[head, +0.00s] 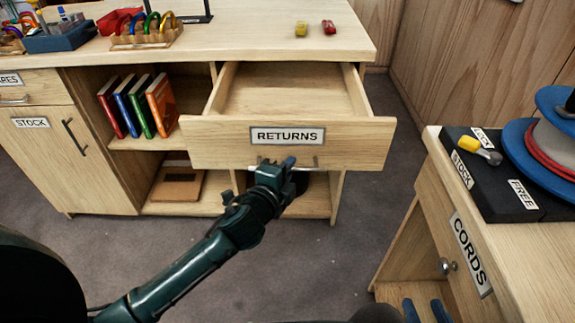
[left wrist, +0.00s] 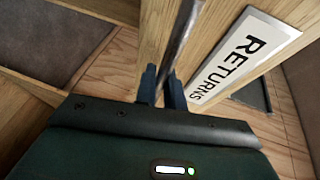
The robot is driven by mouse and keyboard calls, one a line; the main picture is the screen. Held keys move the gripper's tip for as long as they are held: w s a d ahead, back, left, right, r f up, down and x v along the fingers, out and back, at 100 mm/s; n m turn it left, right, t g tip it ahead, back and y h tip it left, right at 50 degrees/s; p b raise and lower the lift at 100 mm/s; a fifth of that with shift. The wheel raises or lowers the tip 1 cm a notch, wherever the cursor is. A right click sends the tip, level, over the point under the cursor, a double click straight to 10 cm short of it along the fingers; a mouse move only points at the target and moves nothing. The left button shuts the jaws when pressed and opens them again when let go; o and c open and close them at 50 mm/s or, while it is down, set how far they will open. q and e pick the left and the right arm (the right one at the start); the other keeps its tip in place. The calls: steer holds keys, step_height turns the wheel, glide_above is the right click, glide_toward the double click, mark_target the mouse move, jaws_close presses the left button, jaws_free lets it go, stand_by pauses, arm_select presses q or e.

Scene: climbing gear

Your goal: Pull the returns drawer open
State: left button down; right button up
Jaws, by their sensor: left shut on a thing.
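The returns drawer (head: 215,142) is a light wood drawer with a white RETURNS label on its front. It stands pulled out from the counter, and its visible inside is empty. Its metal bar handle (head: 312,168) runs below the label. My left gripper (head: 285,168) is shut on this handle. In the left wrist view, the fingers (left wrist: 162,88) close around the handle bar (left wrist: 180,45), beside the RETURNS label. At the lower right of the head view, two dark blue fingers of my right gripper (head: 425,312) show, spread apart with nothing seen between them.
The counter (head: 240,35) holds a rack of coloured carabiners (head: 145,35) and small yellow and red items. Books (head: 140,105) stand on the shelf left of the drawer. A CORDS cabinet (head: 440,215) with a spool on top stands at right. Bare floor lies between.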

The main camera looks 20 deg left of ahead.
arm_select(q)
steer(key=c, duration=1.5)
jaws_free()
arm_select(e)
steer(key=shift+r, duration=0.1)
arm_select(q)
steer(key=v, duration=1.3)
steer(key=shift+p, duration=0.35)
arm_select(e)
steer(key=shift+w+a, duration=0.15)
arm_select(q)
steer(key=shift+s, duration=0.1)
